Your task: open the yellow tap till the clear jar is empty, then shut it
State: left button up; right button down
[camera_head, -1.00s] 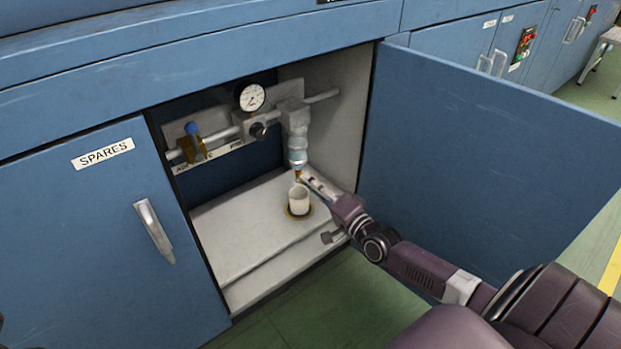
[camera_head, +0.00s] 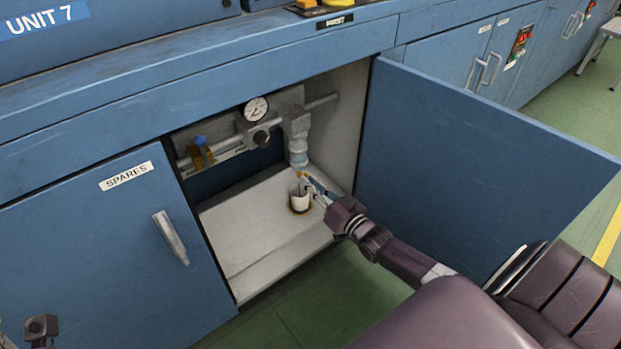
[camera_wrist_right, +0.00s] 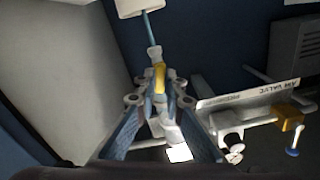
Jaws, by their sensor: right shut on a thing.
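The clear jar (camera_head: 298,152) hangs under the grey pipe block inside the open cabinet; its liquid level is too small to read. The small yellow tap (camera_wrist_right: 160,78) is below it. My right gripper (camera_head: 309,181) is shut on the yellow tap, with a blue finger on each side in the wrist view (camera_wrist_right: 160,90). A thin bluish stream (camera_wrist_right: 150,27) runs from the outlet to a white cup (camera_wrist_right: 138,6). The cup (camera_head: 299,201) stands on the cabinet floor below the tap. A small part of what looks like my left gripper shows at bottom left, its fingers unseen.
A round gauge (camera_head: 257,109) and a blue-knobbed brass valve (camera_head: 200,148) sit left of the jar. The open blue door (camera_head: 470,160) stands to the right of my right arm. The cabinet floor (camera_head: 245,230) is clear in front and left of the cup.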

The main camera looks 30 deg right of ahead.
jog(key=shift+n+p, duration=0.7)
jog(key=shift+n, duration=1.2)
jog(key=c, duration=2)
grip_release()
jog(key=shift+s, duration=0.1)
jog(key=s, duration=0.8)
jog(key=s+d, duration=0.1)
jog(key=s, duration=0.2)
jog(key=shift+s, duration=0.4)
